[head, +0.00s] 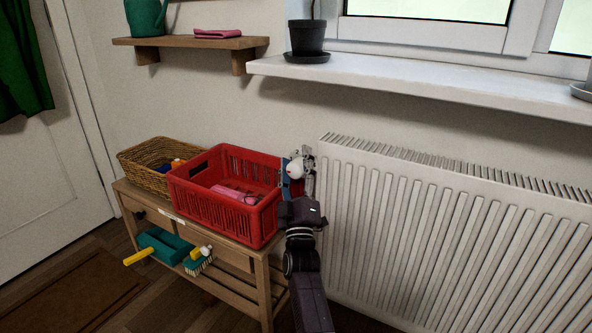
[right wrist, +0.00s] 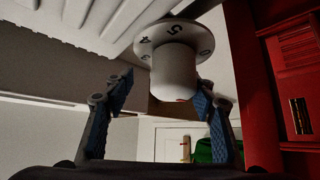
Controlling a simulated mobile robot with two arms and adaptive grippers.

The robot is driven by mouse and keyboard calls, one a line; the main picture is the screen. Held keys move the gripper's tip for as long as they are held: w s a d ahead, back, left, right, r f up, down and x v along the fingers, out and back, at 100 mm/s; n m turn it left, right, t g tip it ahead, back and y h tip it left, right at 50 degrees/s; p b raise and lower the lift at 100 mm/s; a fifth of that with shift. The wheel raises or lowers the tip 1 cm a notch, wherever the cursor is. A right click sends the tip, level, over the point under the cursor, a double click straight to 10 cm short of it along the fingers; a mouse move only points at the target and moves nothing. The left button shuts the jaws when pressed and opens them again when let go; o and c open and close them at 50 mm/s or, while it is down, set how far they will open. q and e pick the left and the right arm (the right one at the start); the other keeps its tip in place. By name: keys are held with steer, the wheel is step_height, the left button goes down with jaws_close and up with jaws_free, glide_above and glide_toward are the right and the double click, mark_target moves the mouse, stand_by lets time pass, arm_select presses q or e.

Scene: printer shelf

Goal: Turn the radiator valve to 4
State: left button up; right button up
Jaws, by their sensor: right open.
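The white radiator valve (right wrist: 174,72) has a round knob and a dial ring with the numbers 0, 3, 4 and 5 readable in the right wrist view. A small red mark shows at the knob's near end. In the head view the valve (head: 296,169) is at the radiator's upper left corner, partly hidden by my right gripper (head: 298,178). In the right wrist view my right gripper (right wrist: 164,88) is open, with one blue-padded finger on each side of the knob's near end. I cannot tell whether either finger touches it. My left gripper is not in view.
A red crate (head: 210,205) stands on a wooden bench (head: 160,203) close beside the valve; its wall (right wrist: 262,90) is near my right finger. A wicker basket (head: 140,170) stands left of it. The white radiator (head: 450,230) is on the right, under the windowsill (head: 420,88).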

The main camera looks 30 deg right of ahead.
mark_target(296, 162)
step_height(296, 162, up, 7)
steer(key=shift+s+r, duration=0.2)
steer(key=shift+r, duration=0.15)
steer(key=shift+r, duration=0.1)
